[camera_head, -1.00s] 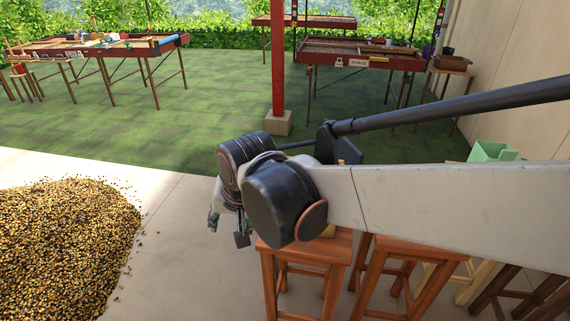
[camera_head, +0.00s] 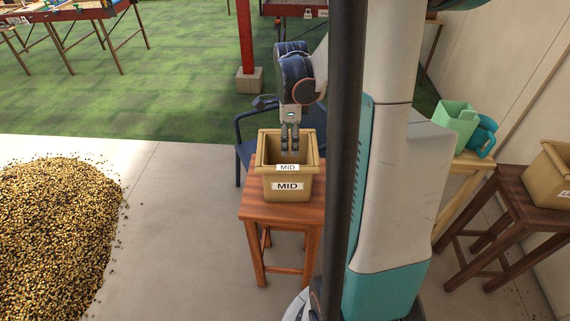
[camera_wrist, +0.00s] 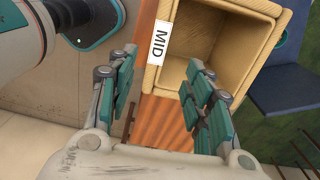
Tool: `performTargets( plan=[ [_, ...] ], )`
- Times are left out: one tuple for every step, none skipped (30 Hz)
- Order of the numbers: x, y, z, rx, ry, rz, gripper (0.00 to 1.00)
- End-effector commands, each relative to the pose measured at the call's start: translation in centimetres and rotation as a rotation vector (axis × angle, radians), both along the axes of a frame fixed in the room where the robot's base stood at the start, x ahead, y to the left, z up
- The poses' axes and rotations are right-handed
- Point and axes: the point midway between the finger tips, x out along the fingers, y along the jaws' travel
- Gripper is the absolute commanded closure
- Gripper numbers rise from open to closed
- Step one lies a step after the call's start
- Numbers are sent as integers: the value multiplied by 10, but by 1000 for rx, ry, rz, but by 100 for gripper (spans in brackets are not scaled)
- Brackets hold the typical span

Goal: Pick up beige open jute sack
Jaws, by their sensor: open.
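A beige, open, box-shaped jute sack (camera_head: 287,188) with woven-looking sides and "MID" labels stands upright on a reddish wooden stool (camera_head: 252,207). It looks empty inside. My gripper (camera_head: 290,148) points down at the sack's opening in the head view, its fingers overlapping the far inner wall. One finger set overlaps the sack's rim; contact cannot be told.
A dark blue chair (camera_head: 243,131) stands behind the stool. To the right are a green jug (camera_head: 458,120) on a light stool and another beige container (camera_head: 548,172) on a dark stool. A bean pile (camera_head: 60,235) lies left. Concrete between pile and stool is clear.

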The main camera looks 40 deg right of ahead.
Motion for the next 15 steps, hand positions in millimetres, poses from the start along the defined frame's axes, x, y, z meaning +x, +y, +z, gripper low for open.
performTargets(
  plan=[
    [0,0,-13,-1,-1,2,53],
    [0,0,-19,-1,-1,2,53],
    [1,0,-28,-1,-1,3,53],
    [1,0,-33,-1,-1,3,53],
    [1,1,-39,-1,-1,3,53],
    [1,1,-45,-1,-1,4,53],
    [1,1,-50,-1,-1,4,53],
    [1,1,-54,-1,-1,4,53],
    [1,1,-59,-1,-1,5,53],
    [1,1,-62,-1,-1,5,53],
    [1,1,-64,-1,-1,5,53],
    [1,1,-66,-1,-1,5,53],
    [1,1,-67,-1,-1,5,53],
    [1,1,-68,-1,-1,5,53],
    [1,2,-70,-1,-1,6,53]
  ],
)
